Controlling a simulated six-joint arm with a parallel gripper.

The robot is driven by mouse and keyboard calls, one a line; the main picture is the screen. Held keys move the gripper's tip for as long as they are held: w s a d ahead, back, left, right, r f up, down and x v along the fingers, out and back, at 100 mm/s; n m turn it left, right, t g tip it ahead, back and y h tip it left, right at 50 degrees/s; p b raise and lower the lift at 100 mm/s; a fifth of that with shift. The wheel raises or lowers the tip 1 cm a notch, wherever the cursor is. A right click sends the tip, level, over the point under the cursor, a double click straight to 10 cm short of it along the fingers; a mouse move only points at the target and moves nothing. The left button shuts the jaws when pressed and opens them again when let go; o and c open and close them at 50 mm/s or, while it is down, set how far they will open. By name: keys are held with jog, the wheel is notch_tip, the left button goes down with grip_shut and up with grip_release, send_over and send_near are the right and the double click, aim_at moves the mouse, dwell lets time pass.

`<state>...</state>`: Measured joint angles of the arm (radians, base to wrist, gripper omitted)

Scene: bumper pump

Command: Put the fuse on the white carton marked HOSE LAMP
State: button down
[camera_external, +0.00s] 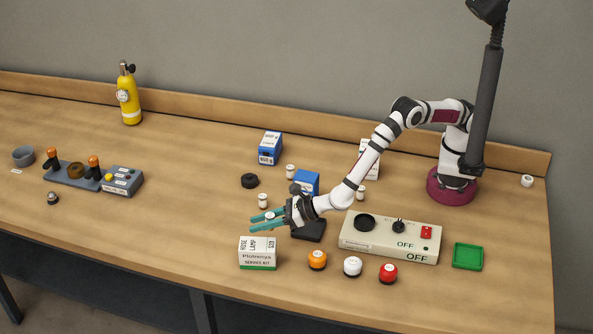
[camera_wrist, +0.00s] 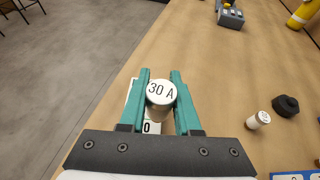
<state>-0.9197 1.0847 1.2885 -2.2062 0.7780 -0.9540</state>
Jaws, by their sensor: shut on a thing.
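The white carton marked HOSE LAMP (camera_external: 258,258) stands near the front edge of the table, with a green band at its base. My gripper (camera_external: 266,221) is shut on a white fuse marked 30 A (camera_wrist: 160,100), held upright between the teal fingers. In the external view the fuse (camera_external: 270,215) shows only as a small pale top. The gripper appears just above and behind the carton's top. In the wrist view, part of the carton (camera_wrist: 152,128) shows below the fuse; fuse and fingers hide most of it. I cannot tell whether the fuse touches the carton.
Other white fuses (camera_external: 262,200) and a black round part (camera_external: 249,181) stand behind. A control panel marked OFF (camera_external: 375,244) lies to the right, with orange (camera_external: 317,260), white (camera_external: 352,266) and red (camera_external: 388,273) buttons in front. The table left of the carton is clear.

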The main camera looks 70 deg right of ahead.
aim_at(241, 238)
jog(key=shift+f, duration=2)
jog(key=c, duration=0.6)
grip_release()
